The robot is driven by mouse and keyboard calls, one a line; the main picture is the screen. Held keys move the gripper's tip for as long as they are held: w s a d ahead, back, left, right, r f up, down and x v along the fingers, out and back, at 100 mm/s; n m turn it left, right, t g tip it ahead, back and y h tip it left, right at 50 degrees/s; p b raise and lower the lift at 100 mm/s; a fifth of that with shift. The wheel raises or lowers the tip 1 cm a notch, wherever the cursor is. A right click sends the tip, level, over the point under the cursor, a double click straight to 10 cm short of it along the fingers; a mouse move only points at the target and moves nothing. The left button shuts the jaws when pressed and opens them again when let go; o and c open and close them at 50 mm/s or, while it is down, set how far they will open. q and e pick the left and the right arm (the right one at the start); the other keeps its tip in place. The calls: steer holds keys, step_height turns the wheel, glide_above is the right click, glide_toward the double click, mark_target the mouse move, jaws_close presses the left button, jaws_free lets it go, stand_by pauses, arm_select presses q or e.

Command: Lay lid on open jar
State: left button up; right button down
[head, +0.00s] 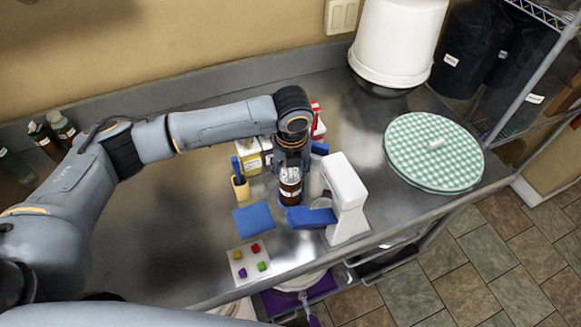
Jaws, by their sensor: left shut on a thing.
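My left gripper (290,168) comes over the middle of the steel bench and points down. It is shut on a small brown jar with a pale label (290,190), partly hidden by its fingers. I cannot make out a separate lid; the gripper hides the jar's top. A small clear round dish (322,203) sits just right of the jar, next to a white upright device (345,195). I cannot tell whether that dish is a lid or a jar. My right gripper is out of view.
A blue pad (255,218), a white card with coloured cubes (249,262) and a yellow cup (240,187) lie near the gripper. A green checkered round cover (435,150) and a white bucket (398,40) stand right. Bottles (45,140) stand at back left.

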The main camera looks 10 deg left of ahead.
arm_select(q)
steer(key=shift+p, duration=0.4)
stand_by(0.5)
steer(key=o, duration=0.8)
steer(key=shift+o, duration=1)
steer(key=o, duration=0.4)
steer(key=shift+r, duration=0.2)
